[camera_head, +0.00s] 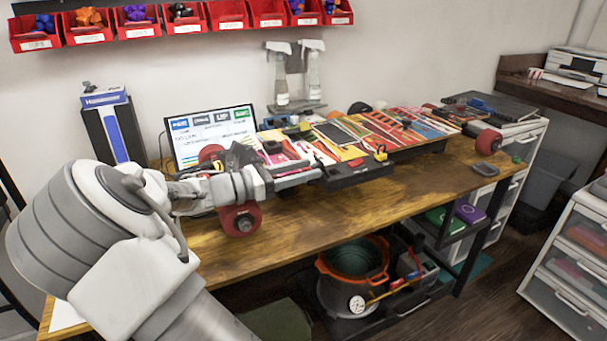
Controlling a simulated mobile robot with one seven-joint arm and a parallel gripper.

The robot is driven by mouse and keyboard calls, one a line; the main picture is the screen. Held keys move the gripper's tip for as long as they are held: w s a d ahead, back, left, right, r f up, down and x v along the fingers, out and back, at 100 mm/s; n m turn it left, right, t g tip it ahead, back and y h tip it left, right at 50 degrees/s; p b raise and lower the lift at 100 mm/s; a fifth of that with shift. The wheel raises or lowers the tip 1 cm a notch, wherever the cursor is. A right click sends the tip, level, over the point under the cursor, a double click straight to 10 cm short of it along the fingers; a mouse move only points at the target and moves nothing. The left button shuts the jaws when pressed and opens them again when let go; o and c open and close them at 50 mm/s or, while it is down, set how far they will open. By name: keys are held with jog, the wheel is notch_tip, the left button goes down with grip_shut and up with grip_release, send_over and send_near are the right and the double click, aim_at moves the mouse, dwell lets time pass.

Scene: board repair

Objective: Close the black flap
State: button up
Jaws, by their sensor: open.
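A long task board (350,135) with colourful graphics and red wheels lies across the wooden table. My gripper (305,173) reaches in from the left, low at the board's near edge. It is open, with its tips close to the left end of the black part. I cannot tell whether they touch. My wrist hides part of the board's left end.
A lit screen (212,135) stands behind the board's left end. Spray bottles (314,75) stand behind it, under red bins (230,15) on the wall. The table's (420,190) front right is mostly clear. A pot (352,275) sits below. White drawers (575,265) stand at right.

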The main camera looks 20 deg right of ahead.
grip_shut()
dwell(0.3)
jog(key=shift+r+p, duration=0.15)
jog(key=shift+p, duration=0.25)
